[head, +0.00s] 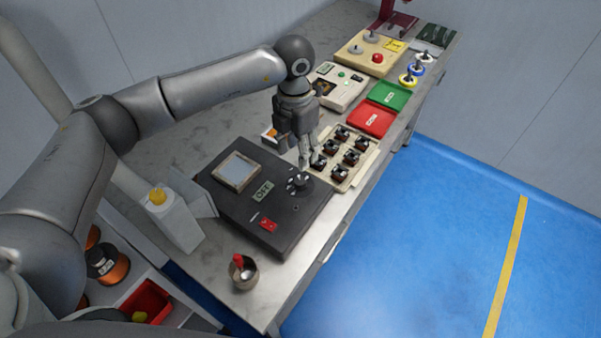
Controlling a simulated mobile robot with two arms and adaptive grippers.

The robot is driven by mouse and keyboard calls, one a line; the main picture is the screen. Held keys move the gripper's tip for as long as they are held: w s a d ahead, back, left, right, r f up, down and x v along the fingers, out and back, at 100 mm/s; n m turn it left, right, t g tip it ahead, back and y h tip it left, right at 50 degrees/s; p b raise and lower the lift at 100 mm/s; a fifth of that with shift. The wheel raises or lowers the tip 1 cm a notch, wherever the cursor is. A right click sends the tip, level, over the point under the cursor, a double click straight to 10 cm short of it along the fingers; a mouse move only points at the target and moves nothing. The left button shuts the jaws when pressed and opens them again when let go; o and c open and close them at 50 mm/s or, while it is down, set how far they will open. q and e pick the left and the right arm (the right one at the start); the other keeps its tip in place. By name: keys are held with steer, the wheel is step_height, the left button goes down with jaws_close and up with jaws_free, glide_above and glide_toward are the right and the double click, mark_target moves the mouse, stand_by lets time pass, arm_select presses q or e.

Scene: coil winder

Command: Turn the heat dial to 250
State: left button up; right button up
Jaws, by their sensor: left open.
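A black heating unit (225,196) sits on the near part of the workbench, with a square silvery plate or pot (237,171) in its top. Its small greenish display (262,190) seems to read OFF. The round dark heat dial (299,183) with light marks is at the unit's right side. A red switch (268,224) is near the unit's front. My left gripper (308,163) points down, open and empty, just behind and above the dial; I cannot tell if it touches. The scale numbers are too small to read. My right gripper is out of view.
A cream tray (362,176) with several dark coil parts stands right beside my left gripper. A metal cup (243,273) with a red-handled item is at the near edge. Red (372,119) and green (389,96) trays lie farther back.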

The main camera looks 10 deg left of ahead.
mark_target(300, 180)
arm_select(q)
steer(key=f, duration=0.3)
steer(key=f+p, duration=0.1)
steer(key=f, duration=0.1)
steer(key=f+p, duration=0.1)
steer(key=f, duration=0.2)
steer(key=shift+s+d+f, duration=0.25)
steer(key=shift+f, duration=0.7)
steer(key=c, duration=1)
steer(key=shift+c, duration=0.2)
